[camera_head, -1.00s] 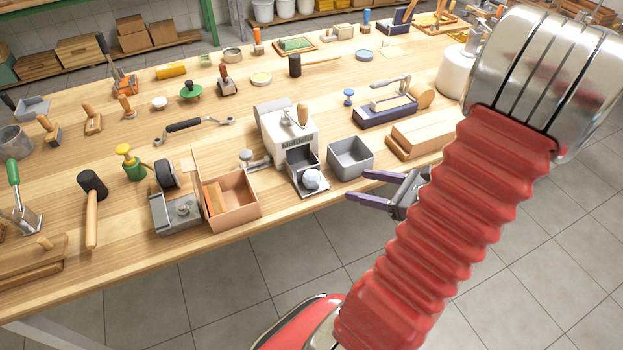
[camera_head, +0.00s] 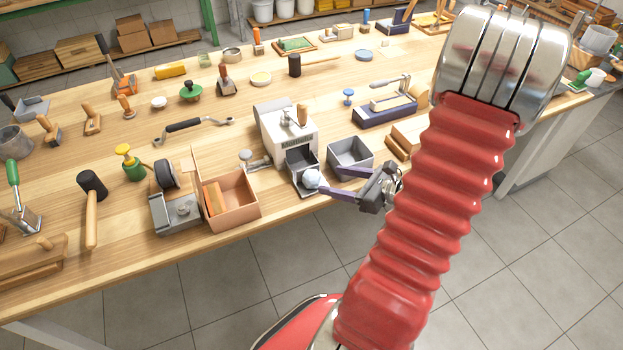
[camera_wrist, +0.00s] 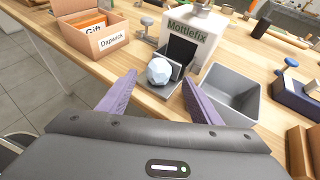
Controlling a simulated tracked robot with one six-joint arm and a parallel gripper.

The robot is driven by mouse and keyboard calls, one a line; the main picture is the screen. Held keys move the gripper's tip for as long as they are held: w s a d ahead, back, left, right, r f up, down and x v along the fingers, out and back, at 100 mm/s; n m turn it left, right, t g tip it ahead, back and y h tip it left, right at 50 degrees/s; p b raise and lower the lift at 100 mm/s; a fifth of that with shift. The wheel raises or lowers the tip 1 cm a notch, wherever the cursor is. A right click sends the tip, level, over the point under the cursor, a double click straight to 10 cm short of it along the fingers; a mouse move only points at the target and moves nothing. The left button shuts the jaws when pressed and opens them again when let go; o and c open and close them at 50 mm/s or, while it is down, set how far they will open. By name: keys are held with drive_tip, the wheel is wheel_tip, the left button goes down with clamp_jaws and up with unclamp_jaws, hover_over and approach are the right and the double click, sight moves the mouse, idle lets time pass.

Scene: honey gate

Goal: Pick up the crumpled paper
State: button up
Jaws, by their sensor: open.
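The crumpled paper (camera_head: 312,178) is a pale bluish-white ball. It sits in the grey tray (camera_wrist: 156,86) at the front of a white machine (camera_head: 287,130) marked "Mottlefix". It also shows in the wrist view (camera_wrist: 159,71), just beyond and between my fingertips. My gripper (camera_head: 334,182) is open and empty, with its two purple fingers pointing at the tray from the right. In the wrist view the fingers (camera_wrist: 158,85) stand apart, one on each side of the line to the ball. In the head view the near fingertip is close to the ball; I cannot tell if they touch.
A grey open bin (camera_head: 350,158) stands right of the machine, close to my far finger. A cardboard box (camera_head: 232,203) with orange and brown items stands left. Wooden blocks (camera_head: 405,138) lie right of the bin. The bench's front edge runs just below the tray.

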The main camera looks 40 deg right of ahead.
sight(319, 178)
drive_tip(key=shift+w+f, duration=0.1)
drive_tip(key=shift+w, duration=0.1)
drive_tip(key=shift+x, duration=2.5)
drive_tip(key=shift+s+a+f, duration=0.1)
drive_tip(key=shift+f, duration=0.05)
drive_tip(key=shift+c, duration=0.4)
drive_tip(key=c, duration=1)
